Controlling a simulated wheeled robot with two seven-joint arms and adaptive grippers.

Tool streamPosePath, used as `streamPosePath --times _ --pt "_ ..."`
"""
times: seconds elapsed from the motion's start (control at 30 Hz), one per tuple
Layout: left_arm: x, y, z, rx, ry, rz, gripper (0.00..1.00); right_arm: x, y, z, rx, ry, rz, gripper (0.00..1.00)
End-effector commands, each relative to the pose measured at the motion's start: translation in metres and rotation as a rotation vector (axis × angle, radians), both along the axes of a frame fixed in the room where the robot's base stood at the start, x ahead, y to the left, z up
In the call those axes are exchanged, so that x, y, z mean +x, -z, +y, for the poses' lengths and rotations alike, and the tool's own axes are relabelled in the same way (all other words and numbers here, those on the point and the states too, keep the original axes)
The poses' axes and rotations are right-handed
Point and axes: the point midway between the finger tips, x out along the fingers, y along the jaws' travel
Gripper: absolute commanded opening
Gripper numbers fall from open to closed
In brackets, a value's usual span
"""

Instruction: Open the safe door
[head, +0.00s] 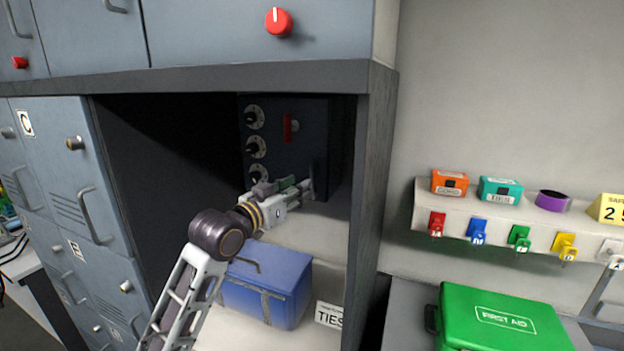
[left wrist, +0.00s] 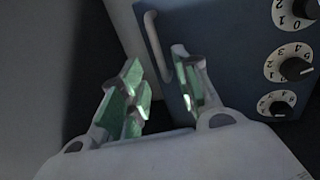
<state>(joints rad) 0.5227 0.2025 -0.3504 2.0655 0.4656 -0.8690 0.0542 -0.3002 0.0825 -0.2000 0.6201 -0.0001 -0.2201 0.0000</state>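The safe (head: 318,130) is a dark blue box inside the open cabinet bay. Its front has a column of three dials (head: 256,147) and a red lever (head: 288,127). My left gripper (head: 306,188) is at the lower right of the safe front. In the left wrist view its two green-padded fingers (left wrist: 158,78) are apart, with nothing seen between them. A pale bar handle (left wrist: 152,36) on the safe front (left wrist: 215,50) lies just beyond the fingertips, apart from them as far as I can tell. The door looks closed. My right gripper is not in view.
The bay's side wall (head: 372,200) stands close to the right of my gripper. A blue box (head: 270,285) sits below on the lower shelf. A green first aid case (head: 495,320) and a wall shelf (head: 425,212) with small boxes and keys are at the right.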

Motion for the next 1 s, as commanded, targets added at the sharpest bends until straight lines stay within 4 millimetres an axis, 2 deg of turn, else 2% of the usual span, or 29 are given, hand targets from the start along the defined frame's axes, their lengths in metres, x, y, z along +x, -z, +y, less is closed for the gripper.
streamPosePath --times 0.6,1.0 --pt "0.049 -0.001 -0.033 0.0 0.001 0.001 0.32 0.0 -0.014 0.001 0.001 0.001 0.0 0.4" --pt "0.062 0.0 -0.042 0.001 0.0 0.0 0.32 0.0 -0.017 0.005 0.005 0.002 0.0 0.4"
